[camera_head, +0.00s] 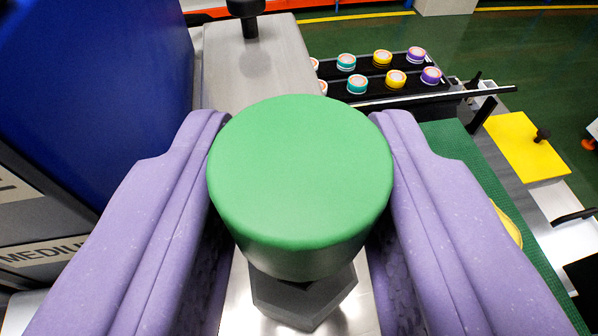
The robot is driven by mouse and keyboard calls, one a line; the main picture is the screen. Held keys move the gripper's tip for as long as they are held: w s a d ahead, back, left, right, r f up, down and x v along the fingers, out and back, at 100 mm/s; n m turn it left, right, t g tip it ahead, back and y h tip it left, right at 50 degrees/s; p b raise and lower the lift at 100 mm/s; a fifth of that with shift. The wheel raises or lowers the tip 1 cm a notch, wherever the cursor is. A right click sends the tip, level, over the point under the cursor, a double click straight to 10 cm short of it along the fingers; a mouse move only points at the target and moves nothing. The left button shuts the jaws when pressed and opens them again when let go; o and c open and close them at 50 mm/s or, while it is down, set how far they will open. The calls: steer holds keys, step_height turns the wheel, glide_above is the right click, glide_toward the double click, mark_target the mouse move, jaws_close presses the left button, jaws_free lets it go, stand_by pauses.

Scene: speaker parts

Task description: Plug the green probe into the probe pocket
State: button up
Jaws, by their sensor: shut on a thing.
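The green probe (302,172) fills the middle of the view, seen from its round green top. My gripper (302,200) has its two purple fingers on either side of the probe and is shut on it. Below the green cap, a dark grey faceted part (305,297) shows; I cannot tell whether it belongs to the probe or stands under it. The probe pocket cannot be made out.
A tall blue block (95,90) stands close on the left. A grey metal surface (255,70) with a black knob (248,20) lies ahead. A black rack (400,75) holds several coloured round parts. A yellow plate (525,148) lies at the right.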

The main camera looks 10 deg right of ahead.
steer(key=shift+f+b, duration=1.05)
steer(key=shift+f, duration=0.05)
steer(key=o, duration=1.1)
steer(key=shift+o, duration=0.2)
step_height(320, 180, up, 3)
steer(key=shift+r, duration=0.15)
steer(key=s+d+r+b, duration=0.1)
steer(key=s+d+b, duration=0.2)
steer(key=s+b, duration=1.2)
steer(key=shift+s+d+r+b, duration=0.15)
steer(key=shift+s+r+b, duration=0.2)
